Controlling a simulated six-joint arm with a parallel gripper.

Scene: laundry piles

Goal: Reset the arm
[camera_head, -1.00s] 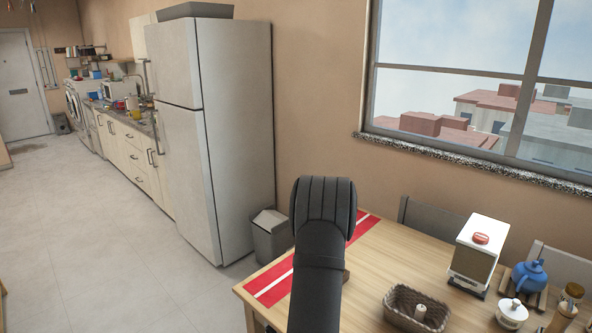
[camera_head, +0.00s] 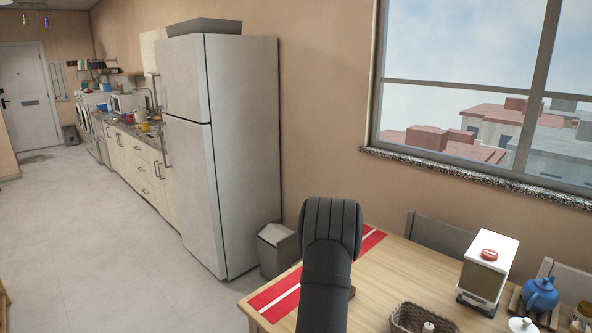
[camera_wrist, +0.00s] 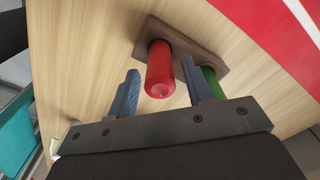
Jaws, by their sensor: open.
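My gripper (camera_wrist: 162,92) is open in the wrist view, its two blue-grey fingers apart. A red cylinder (camera_wrist: 160,72) stands beyond and between the fingers, on or beside a brown wooden block (camera_wrist: 188,50). I cannot tell whether the fingers touch it. A green cylinder (camera_wrist: 211,84) is partly hidden behind the right finger. In the head view my dark arm rises in front of the wooden table, and its end hides the fingers.
The wooden table (camera_head: 385,275) bears a red and white runner (camera_head: 275,297), a wicker basket (camera_head: 408,315), a white box (camera_head: 488,268) and a blue teapot (camera_head: 541,293). A grey bin (camera_head: 277,255) and a fridge (camera_head: 240,150) stand behind. The floor at left is clear.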

